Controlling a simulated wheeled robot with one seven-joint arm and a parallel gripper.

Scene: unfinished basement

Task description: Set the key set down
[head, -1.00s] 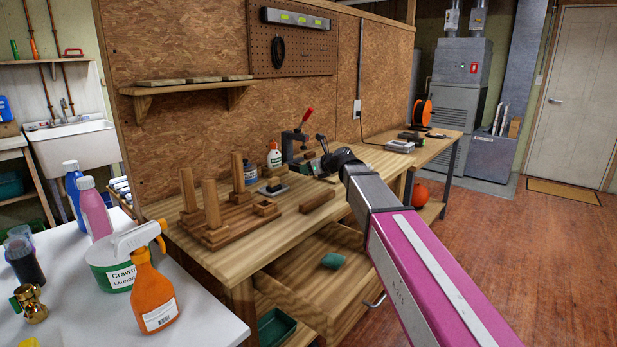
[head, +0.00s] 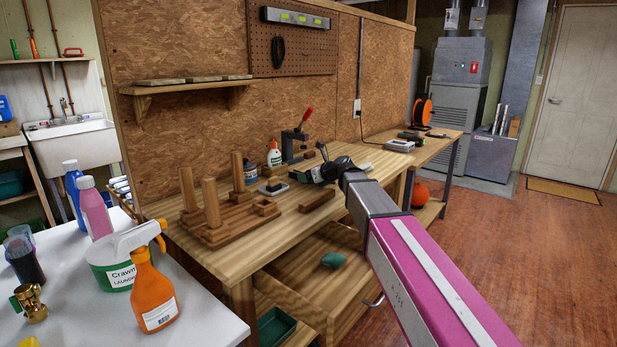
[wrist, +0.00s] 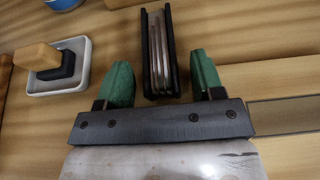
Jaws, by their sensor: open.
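The key set (wrist: 158,72), a black holder with silver keys folded in it, shows in the wrist view between the two green fingertips of my gripper (wrist: 163,80). My gripper is open, with a gap on each side of the key set. The key set appears to rest on the wooden workbench (head: 285,225). In the head view my gripper (head: 312,173) is low over the bench top, and I cannot make out the key set there.
A white dish (wrist: 83,85) with a black and tan item stands left of my gripper. A wooden peg stand (head: 225,232), a wooden block (head: 316,201), a glue bottle (head: 274,155) and a red-handled clamp (head: 298,140) are nearby. The drawer (head: 345,285) below is open.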

